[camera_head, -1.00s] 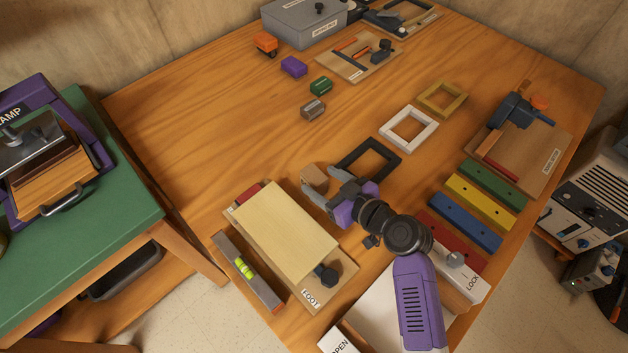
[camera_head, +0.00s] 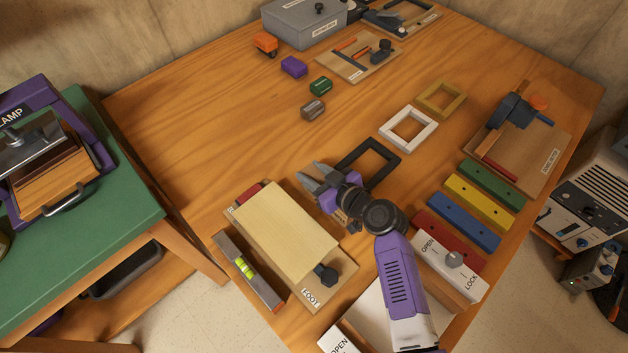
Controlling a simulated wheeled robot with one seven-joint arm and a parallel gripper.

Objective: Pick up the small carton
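My gripper (camera_head: 309,175) is over the middle of the table, just left of the black square frame (camera_head: 378,158) and beyond the foot board. Its two grey fingers point to the left and look spread apart, with nothing clearly seen between them. The small carton, a tan box in the earlier picture, is not clearly visible now. The gripper covers the place where it stood, so I cannot tell whether it is under or behind the fingers.
The foot board with its pale plate (camera_head: 285,230) and a spirit level (camera_head: 246,270) lie near my gripper. White (camera_head: 408,128) and ochre (camera_head: 440,98) frames lie to the right. Small brown (camera_head: 313,109), green (camera_head: 321,86) and purple (camera_head: 294,66) blocks stand farther back. The table's left middle is clear.

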